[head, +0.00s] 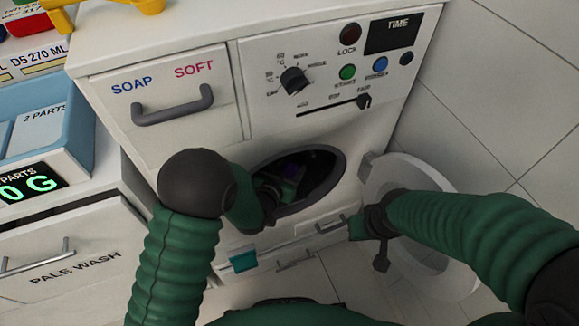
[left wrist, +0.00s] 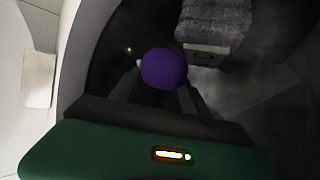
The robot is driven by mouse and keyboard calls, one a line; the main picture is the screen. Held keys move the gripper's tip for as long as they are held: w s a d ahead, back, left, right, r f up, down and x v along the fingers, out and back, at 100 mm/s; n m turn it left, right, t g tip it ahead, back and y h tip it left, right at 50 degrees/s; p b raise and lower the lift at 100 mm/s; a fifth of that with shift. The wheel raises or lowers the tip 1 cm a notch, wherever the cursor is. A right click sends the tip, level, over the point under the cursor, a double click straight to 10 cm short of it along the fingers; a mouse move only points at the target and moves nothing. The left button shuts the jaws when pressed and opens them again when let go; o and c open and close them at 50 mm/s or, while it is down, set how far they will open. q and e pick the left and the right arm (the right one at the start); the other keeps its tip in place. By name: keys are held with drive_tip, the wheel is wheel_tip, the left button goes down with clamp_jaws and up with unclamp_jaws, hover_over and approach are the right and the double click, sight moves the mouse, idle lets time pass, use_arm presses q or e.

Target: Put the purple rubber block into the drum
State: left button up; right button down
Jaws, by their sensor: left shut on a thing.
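The purple rubber block (left wrist: 163,69) shows in the left wrist view as a rounded purple shape between the fingertips of my left gripper (left wrist: 160,85), which is shut on it. In the head view my left gripper (head: 284,184) reaches through the round opening of the drum (head: 318,176), and only a faint purple patch shows inside. The drum's inside is dark. Whether the block touches the drum wall cannot be told. My right gripper (head: 372,238) is near the open round door, and its jaw opening is unclear.
The round door (head: 407,178) stands open at the right of the opening. A grey rough-surfaced thing (left wrist: 210,25) is inside, beyond the block. The washer front has a soap drawer (head: 165,98) and a dial (head: 294,80). A blue bin (head: 45,120) is at the left.

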use_arm(q)
drive_tip(key=o, duration=1.7)
drive_tip(key=shift+c, duration=0.2)
drive_tip(key=shift+s+a+r+p, duration=0.1)
drive_tip(key=shift+s+r+p, duration=0.05)
drive_tip(key=shift+r+p, duration=0.3)
drive_tip(key=shift+s+a+r+p, duration=0.1)
drive_tip(key=shift+r+p, duration=0.3)
drive_tip(key=shift+r, duration=0.05)
drive_tip(key=p+v, duration=0.1)
drive_tip(key=v, duration=0.5)
drive_tip(key=shift+s+a+p, duration=0.15)
drive_tip(key=shift+s+p, duration=0.2)
drive_tip(key=shift+s, duration=0.05)
drive_tip(key=shift+f, duration=0.1)
